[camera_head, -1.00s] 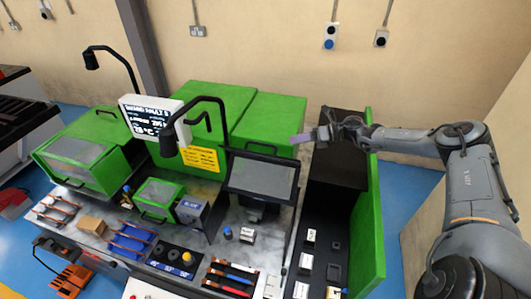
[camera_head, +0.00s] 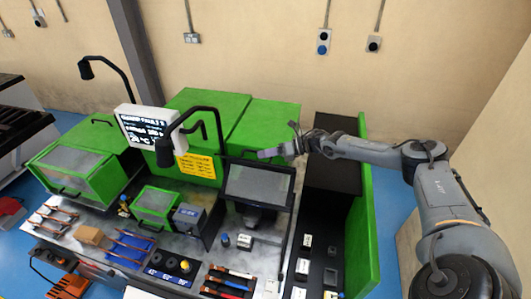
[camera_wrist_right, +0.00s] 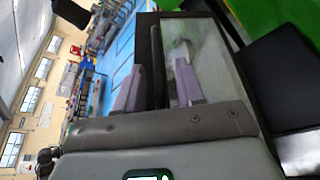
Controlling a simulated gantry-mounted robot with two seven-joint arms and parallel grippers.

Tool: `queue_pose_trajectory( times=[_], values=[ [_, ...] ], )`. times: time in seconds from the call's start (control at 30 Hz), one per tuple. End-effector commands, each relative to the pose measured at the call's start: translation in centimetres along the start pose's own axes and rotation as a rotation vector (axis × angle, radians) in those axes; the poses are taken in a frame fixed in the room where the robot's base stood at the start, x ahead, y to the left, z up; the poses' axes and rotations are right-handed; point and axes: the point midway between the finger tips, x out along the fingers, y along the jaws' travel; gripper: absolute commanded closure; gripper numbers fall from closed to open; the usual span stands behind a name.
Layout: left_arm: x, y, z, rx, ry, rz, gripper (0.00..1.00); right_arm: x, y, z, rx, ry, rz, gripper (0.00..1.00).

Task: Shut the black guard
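The black guard (camera_head: 258,185) is a black-framed clear panel, standing tilted up over a dark block at the middle-right of the bench. My right gripper (camera_head: 280,142) is at the guard's top edge, its fingers apart. In the right wrist view, the guard's glass and dark frame (camera_wrist_right: 225,60) fill the right side close to the fingers. One finger of my right gripper (camera_wrist_right: 158,90) is left of a dark frame bar; the other shows in or through the glass. I cannot tell whether they touch the guard. My left gripper is not in view.
Green covers (camera_head: 272,125) stand behind the guard. A black lamp arm (camera_head: 210,108) rises just left of it, near a display (camera_head: 148,128). A green side panel (camera_head: 362,235) and black column (camera_head: 333,165) stand to the right. Small switches and coloured-handled tools lie in front.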

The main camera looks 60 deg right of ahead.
Motion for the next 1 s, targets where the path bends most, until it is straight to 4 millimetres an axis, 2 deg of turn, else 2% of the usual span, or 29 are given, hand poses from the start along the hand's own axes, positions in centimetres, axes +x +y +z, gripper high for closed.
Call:
queue_pose_trajectory(
  times=[0.37, 0.6, 0.63, 1.0],
  values=[
    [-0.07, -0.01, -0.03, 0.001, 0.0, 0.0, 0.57, 0.46, 0.02, 0.0, -0.001, 0.0, 0.001, 0.62],
    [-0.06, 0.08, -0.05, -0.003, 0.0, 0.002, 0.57, 0.43, 0.01, 0.01, -0.001, 0.0, 0.0, 0.97],
    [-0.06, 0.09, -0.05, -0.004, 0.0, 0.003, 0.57, 0.43, 0.01, 0.0, -0.001, 0.0, 0.0, 1.0],
    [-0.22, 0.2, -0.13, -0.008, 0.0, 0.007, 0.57, 0.38, 0.12, -0.01, -0.005, 0.001, -0.003, 1.0]
  ],
)
